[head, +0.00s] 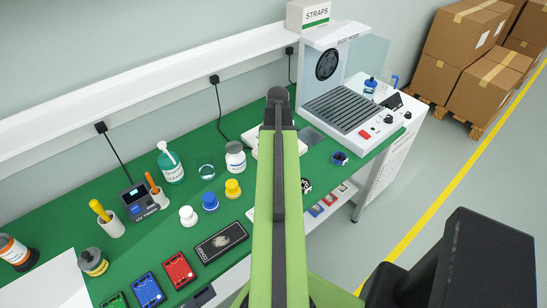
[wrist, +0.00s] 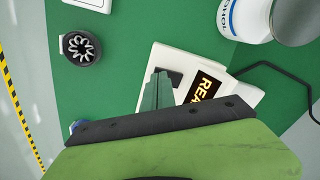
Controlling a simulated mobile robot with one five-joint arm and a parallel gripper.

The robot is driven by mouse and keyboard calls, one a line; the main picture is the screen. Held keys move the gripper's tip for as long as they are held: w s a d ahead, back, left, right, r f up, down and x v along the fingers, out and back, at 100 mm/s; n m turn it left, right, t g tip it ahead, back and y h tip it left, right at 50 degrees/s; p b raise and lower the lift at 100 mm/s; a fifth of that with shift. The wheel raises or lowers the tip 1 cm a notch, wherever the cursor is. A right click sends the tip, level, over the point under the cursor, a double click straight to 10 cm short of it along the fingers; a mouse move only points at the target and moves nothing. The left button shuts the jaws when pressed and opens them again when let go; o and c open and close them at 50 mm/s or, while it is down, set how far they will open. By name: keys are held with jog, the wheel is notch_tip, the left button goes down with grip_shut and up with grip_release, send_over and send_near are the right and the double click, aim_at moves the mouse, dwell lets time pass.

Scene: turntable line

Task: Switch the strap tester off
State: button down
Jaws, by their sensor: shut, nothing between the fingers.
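The strap tester (wrist: 196,62) is a white box under my gripper in the wrist view. Its tilted dark display (wrist: 207,86) shows lit orange letters beginning "REA"; the rest is cut off by my gripper's body. A black part (wrist: 175,77) on its top lies beside my fingertips and is partly covered by them. My gripper (wrist: 158,78) is shut and empty, over the tester's top; I cannot tell whether it touches. In the head view, my arm hides most of the tester (head: 255,141) and my gripper.
A white bottle (head: 235,160) stands left of the tester in the head view. A black round flower-shaped part (wrist: 80,48) lies on the green mat in the wrist view. A fume unit labelled "DUST HOOD" (head: 320,50) stands behind right. Bottles and coloured boxes fill the left bench.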

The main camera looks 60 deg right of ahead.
jog(key=shift+f, duration=0.25)
jog(key=shift+r, duration=0.1)
notch_tip(320, 180, up, 7)
jog(key=p, duration=0.7)
